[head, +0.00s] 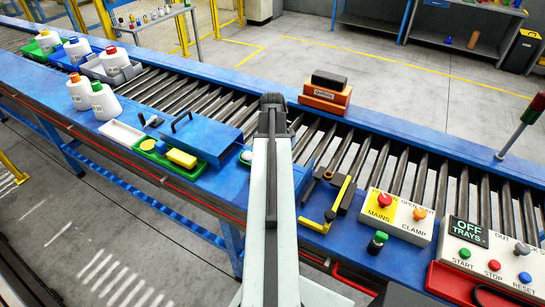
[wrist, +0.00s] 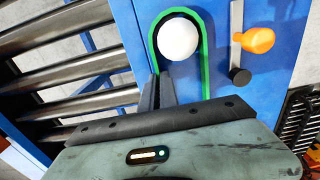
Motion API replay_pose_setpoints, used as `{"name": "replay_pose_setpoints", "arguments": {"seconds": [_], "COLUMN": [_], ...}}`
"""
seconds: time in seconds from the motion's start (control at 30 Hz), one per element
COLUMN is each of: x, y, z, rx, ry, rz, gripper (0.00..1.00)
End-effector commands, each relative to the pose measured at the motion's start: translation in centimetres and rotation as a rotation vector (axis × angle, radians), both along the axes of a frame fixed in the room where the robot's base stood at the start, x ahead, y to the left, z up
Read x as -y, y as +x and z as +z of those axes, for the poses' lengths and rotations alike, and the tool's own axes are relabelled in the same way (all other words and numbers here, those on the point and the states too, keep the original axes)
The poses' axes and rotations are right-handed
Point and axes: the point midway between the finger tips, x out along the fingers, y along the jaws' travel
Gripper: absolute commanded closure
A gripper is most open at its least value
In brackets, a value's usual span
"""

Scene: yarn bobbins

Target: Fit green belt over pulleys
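In the wrist view the green belt (wrist: 206,62) runs in an arch around the top of a round pulley with a white face (wrist: 178,39) and a dark rim, on a blue panel. Its right strand runs down to my wrist housing, which hides the rest. Its left strand reaches the dark fingers of my gripper (wrist: 159,80). The fingers look close together, but I cannot tell whether they hold the strand. A second pulley is not visible. In the head view my arm covers the middle, and I cannot make out the belt or the fingertips.
An orange knob (wrist: 258,40) and a dark round knob (wrist: 241,76) stand right of the belt. In the head view a yellow-and-black lever (head: 342,200), a MAINS/CLAMP box (head: 397,215) and a green tray (head: 205,175) flank my arm. Metal rollers (head: 455,185) run behind.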

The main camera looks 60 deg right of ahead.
Motion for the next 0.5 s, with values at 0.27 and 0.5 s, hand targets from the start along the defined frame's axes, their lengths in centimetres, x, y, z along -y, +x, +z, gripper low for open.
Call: {"name": "replay_pose_setpoints", "arguments": {"seconds": [0.27, 0.5], "x": [0.01, 0.01], "y": [-0.01, -0.01], "z": [0.05, 0.05], "rx": [0.0, 0.0], "ry": [0.0, 0.0], "rz": [0.0, 0.0], "gripper": [0.71, 0.71]}}
